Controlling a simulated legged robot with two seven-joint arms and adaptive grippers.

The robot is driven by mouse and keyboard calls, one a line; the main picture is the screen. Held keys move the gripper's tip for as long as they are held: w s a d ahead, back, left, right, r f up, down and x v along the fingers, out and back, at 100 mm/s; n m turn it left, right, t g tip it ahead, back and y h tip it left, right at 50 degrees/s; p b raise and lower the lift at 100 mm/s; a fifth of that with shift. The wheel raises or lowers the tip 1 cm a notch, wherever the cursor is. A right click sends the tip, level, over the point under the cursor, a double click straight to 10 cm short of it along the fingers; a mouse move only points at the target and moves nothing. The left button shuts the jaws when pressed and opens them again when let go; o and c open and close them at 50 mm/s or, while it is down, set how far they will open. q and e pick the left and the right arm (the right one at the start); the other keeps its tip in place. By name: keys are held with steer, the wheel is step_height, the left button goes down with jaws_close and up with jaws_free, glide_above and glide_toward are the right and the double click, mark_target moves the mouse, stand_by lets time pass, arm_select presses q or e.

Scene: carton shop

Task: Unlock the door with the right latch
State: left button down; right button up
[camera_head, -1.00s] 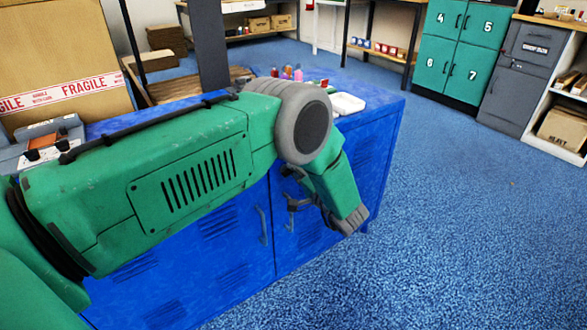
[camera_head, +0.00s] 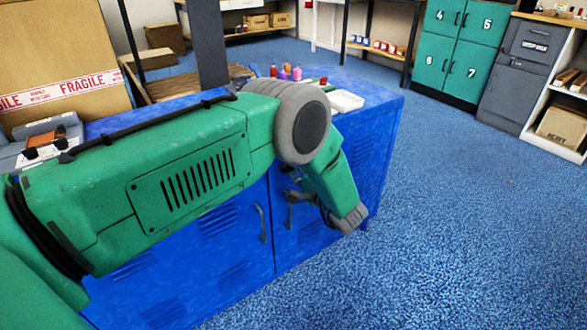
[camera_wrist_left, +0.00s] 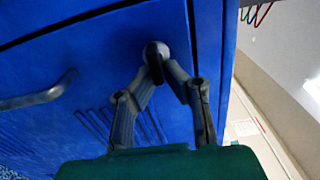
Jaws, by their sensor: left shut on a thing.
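The blue cabinet (camera_head: 230,262) stands before me with two doors. In the left wrist view, the door face (camera_wrist_left: 95,45) fills most of the picture. A small dark latch knob (camera_wrist_left: 154,48) sticks out of it near a door edge. My left gripper (camera_wrist_left: 156,70) is shut on this latch, one finger on each side. In the head view my left gripper (camera_head: 293,192) is at the right door's upper part, partly hidden by my own arm. A grey door handle (camera_head: 262,225) shows on the left door. A curved handle (camera_wrist_left: 40,92) shows in the wrist view. My right gripper is not in view.
On the cabinet top are small coloured bottles (camera_head: 285,72), a white tray (camera_head: 346,101) and a large carton (camera_head: 60,60) with FRAGILE tape. Green lockers (camera_head: 463,50) stand at the back right. The blue floor (camera_head: 450,220) to the right is clear.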

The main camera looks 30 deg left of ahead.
arm_select(q)
steer(key=shift+s+f, duration=0.1)
steer(key=shift+f, duration=0.15)
steer(key=c, duration=1.7)
jaws_free()
steer(key=shift+r, duration=0.1)
steer(key=v, duration=1.2)
steer(key=shift+a, duration=0.1)
